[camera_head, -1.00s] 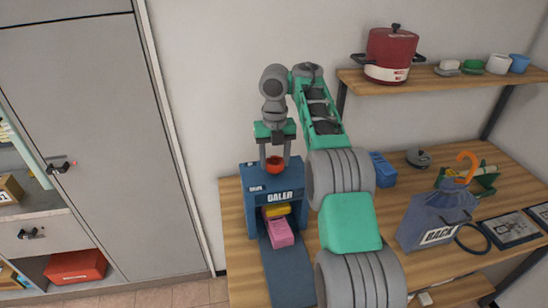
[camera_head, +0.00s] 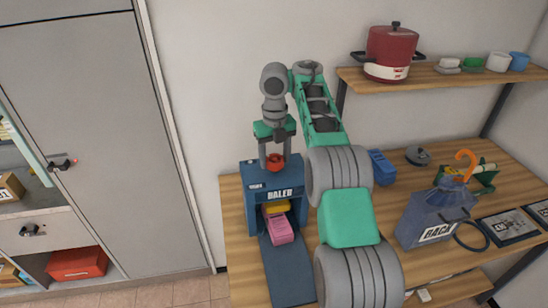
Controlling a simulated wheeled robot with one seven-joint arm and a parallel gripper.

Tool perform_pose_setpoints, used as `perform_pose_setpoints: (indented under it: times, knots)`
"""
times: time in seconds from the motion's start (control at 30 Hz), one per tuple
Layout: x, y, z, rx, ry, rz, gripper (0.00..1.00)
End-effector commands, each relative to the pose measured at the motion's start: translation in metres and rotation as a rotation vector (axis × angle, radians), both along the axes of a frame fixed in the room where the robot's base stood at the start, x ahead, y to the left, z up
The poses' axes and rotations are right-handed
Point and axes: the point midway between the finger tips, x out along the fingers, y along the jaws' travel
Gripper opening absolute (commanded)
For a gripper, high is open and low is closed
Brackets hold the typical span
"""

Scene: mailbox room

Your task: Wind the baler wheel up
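The blue baler (camera_head: 259,181) stands on the left part of the wooden table, with its name on the front. Its red wheel (camera_head: 275,162) sits on top. My gripper (camera_head: 275,158) points straight down over the baler, with its fingers around the sides of the wheel. The finger pads look close to the wheel's rim, and the wheel lies between them. Inside the baler's opening are a yellow piece (camera_head: 277,207) and a pink block (camera_head: 280,231). The pink block sticks out at the front, over a dark blue mat (camera_head: 288,272).
A shelf above holds a red pot (camera_head: 391,53). A grey cabinet (camera_head: 85,110) stands left.

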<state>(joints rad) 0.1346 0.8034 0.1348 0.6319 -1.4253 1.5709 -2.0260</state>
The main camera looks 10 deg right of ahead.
Motion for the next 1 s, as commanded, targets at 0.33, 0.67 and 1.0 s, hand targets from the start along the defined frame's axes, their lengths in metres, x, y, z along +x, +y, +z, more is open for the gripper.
perform_pose_setpoints:
  times: [0.33,0.67,1.0]
  knots:
    - [0.000,0.000,0.000,0.000,0.000,-0.002,0.74]
    - [0.000,0.000,0.031,-0.001,-0.002,-0.003,0.74]
    - [-0.064,0.000,0.097,0.000,-0.003,-0.003,0.74]
